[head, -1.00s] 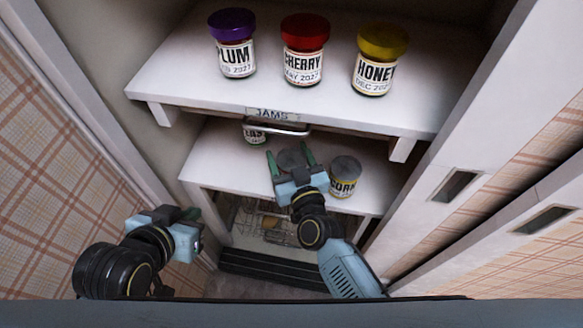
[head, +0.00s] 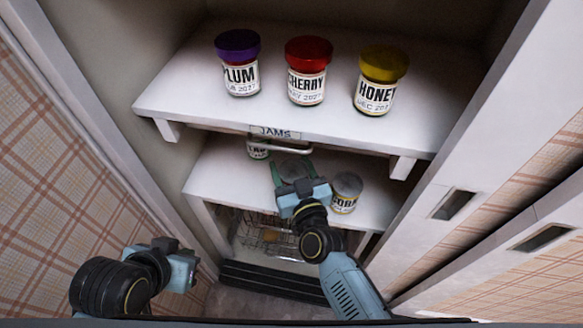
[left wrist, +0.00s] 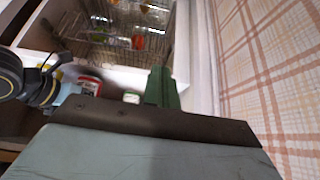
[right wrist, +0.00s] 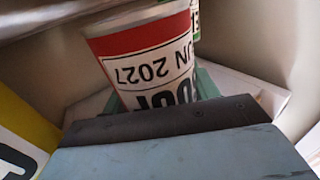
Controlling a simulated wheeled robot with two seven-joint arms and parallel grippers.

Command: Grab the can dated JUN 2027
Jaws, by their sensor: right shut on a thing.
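The can dated JUN 2027 (right wrist: 150,60) has a white label with a red band, and its print is upside down in the right wrist view. In the head view its grey top (head: 293,169) shows on the lower shelf, mostly behind my right gripper (head: 290,168). My right gripper is shut on this can, with fingers on both sides. I cannot tell whether the can is clear of the shelf. My left gripper (head: 184,270) is empty at the lower left, away from the cans; its green fingers (left wrist: 163,88) look together in the left wrist view.
A corn can (head: 346,192) stands close right of my right gripper. A green-labelled can (head: 258,149) stands behind to the left. The upper shelf (head: 200,100) holds plum, cherry and honey jars above. A wire basket (head: 262,233) is below. Cabinet walls flank both sides.

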